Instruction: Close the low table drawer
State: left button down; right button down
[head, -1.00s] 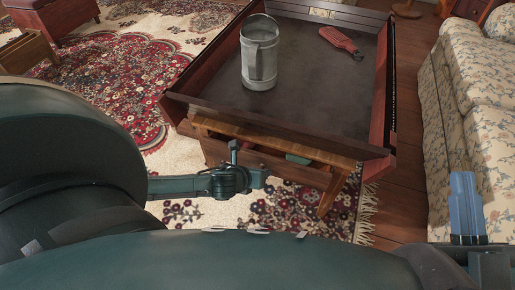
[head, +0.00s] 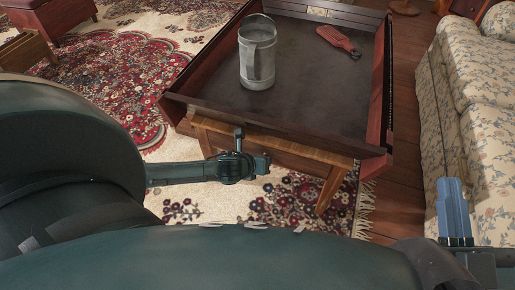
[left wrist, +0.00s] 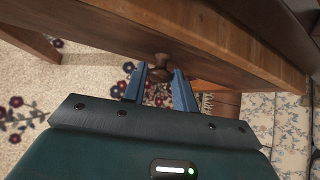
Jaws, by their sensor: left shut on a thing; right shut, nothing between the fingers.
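The low table (head: 183,108) has a dark tray-like top, with its wooden drawer front (head: 285,152) under the near edge. No opening into the drawer shows, and it looks flush or nearly so. My left gripper (head: 240,162) is at the drawer front in the head view. In the left wrist view, its blue fingers (left wrist: 160,77) are shut around the round brown knob (left wrist: 161,60) on the drawer front (left wrist: 210,65). My right gripper (head: 452,186) is shut and empty, upright beside the sofa at the right.
A floral sofa (head: 480,120) stands to the right, with a strip of wood floor (head: 408,150) between. A patterned rug (head: 90,75) lies under and left of the table.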

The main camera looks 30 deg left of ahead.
pick_arm(q)
jog(key=shift+w+a+r, duration=0.1)
jog(key=shift+w, duration=0.15)
pick_arm(e)
jog(key=shift+s+f, duration=0.1)
jog(key=shift+f, duration=0.2)
pick_arm(q)
jog(key=c, duration=1.5)
grip_release()
jog(key=shift+c, duration=0.2)
jog(key=o, duration=0.4)
jog(key=shift+o, duration=0.2)
pick_arm(e)
jog(key=shift+r, duration=0.1)
pick_arm(q)
jog(key=p+v, duration=0.6)
jog(key=v, duration=0.7)
jog(key=shift+p, duration=0.4)
pick_arm(e)
jog(key=shift+s+d+f+g+h, duration=0.2)
jog(key=shift+f+g+h, duration=0.15)
jog(key=shift+h, duration=0.25)
jog(key=shift+s+d+f+g+h, duration=0.15)
jog(key=shift+s+f+g+h, duration=0.1)
jog(key=shift+f+h, duration=0.3)
